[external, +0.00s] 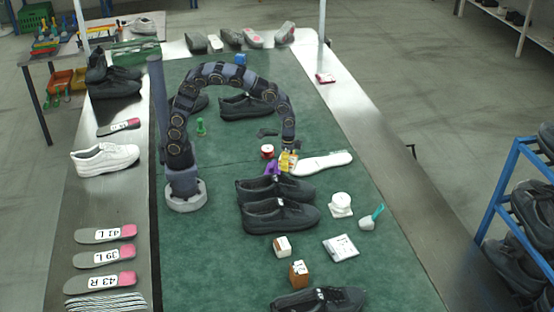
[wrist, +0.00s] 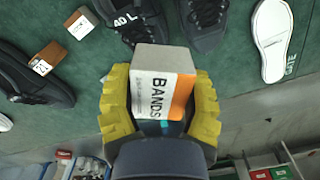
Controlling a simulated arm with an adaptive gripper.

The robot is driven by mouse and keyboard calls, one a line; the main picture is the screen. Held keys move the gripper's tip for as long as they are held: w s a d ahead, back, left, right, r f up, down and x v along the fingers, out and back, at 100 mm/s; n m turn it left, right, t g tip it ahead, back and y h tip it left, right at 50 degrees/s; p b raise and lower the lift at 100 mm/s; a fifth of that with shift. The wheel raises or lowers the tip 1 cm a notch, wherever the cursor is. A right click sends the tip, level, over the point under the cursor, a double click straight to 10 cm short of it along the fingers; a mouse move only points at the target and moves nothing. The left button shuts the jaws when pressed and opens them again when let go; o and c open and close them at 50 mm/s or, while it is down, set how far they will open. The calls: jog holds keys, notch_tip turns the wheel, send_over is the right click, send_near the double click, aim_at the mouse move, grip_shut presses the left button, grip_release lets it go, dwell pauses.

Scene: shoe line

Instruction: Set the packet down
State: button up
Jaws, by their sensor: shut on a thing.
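My gripper (wrist: 160,92) has its two yellow fingers shut on a packet (wrist: 153,94), a small box with a white and orange label reading "BANDS" and a grey side. The packet sits between the fingers. In the external view my gripper (external: 287,160) hangs at the end of the arched arm, above the green mat (external: 225,265), behind the pair of dark shoes. The packet is too small there to make out clearly. I cannot tell its exact height over the mat.
Dark shoes (external: 280,217) stand in front of my gripper, with a white insole (external: 321,164) to its right. A red-and-white roll (external: 267,151) and a purple item (external: 272,168) are close by on the left. Small brown boxes (external: 299,273) lie nearer the front. Clear mat lies at left front.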

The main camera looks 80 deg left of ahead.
jog(key=w+a+r+n, duration=0.2)
jog(key=a+r+n, duration=0.1)
jog(key=a, duration=0.5)
jog(key=w+a+r+n, duration=0.3)
jog(key=a, duration=0.6)
jog(key=shift+w, duration=0.15)
